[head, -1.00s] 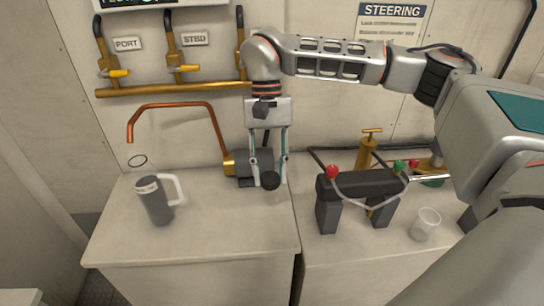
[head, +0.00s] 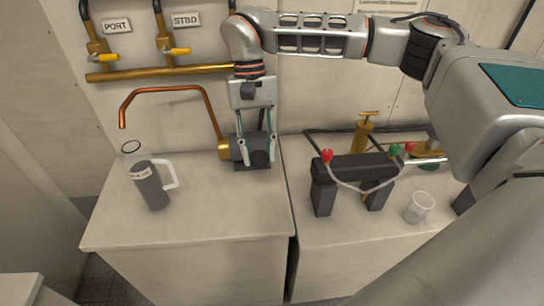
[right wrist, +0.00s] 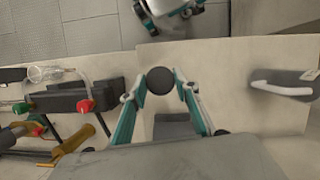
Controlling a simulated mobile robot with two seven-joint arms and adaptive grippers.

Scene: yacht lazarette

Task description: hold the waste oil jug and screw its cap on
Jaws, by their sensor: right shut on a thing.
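The waste oil jug (head: 153,191) stands upright on the left counter. It is dark grey with a white handle on its right and a pale label near its top. Its handle side also shows at the right edge of the right wrist view (right wrist: 290,91). My right gripper (head: 257,162) is over the back right of that counter. In the right wrist view it is shut on the round black cap (right wrist: 160,80), well apart from the jug. In the head view the cap blends into the dark pump behind. My left gripper (right wrist: 170,12) shows only partly, at the top of the right wrist view.
A copper pipe (head: 165,90) arches from the pump (head: 237,146). On the right counter are a black stand with red and green clamps (head: 350,172) and a clear cup (head: 419,208). The left counter's front (head: 205,220) is clear.

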